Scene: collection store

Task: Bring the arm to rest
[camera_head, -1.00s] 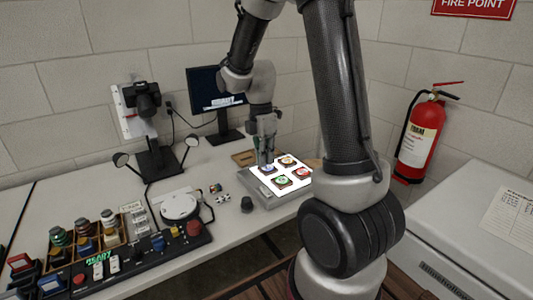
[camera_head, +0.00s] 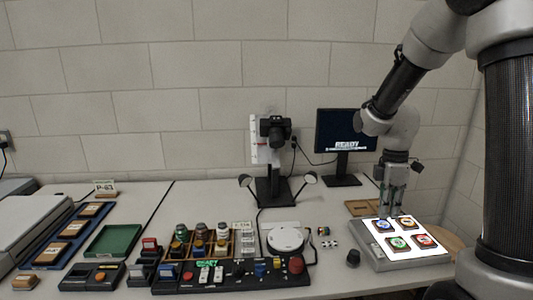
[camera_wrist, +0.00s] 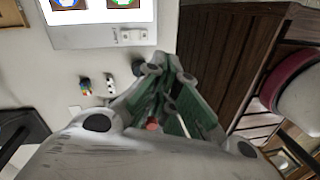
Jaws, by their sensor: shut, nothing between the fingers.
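My arm reaches in from the right in the head view. It bends down over the back of the bench, and my gripper (camera_head: 391,212) hangs near the back edge of a lit panel (camera_head: 381,237). The fingers are shut and hold nothing. In the wrist view my gripper (camera_wrist: 160,75) shows its fingers together, with the lit panel (camera_wrist: 100,37) beyond at upper left. Several framed coloured tiles, including a green one (camera_head: 398,243) and a red one (camera_head: 425,241), lie on the panel. I cannot tell the exact gap between fingertips and panel.
A monitor (camera_head: 345,130) and a camera stand (camera_head: 274,160) are behind and left of my gripper. A round white device (camera_head: 286,240), a black knob (camera_head: 353,258) and a control board (camera_head: 232,278) lie left of the panel. A green tray (camera_head: 113,240) is farther left.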

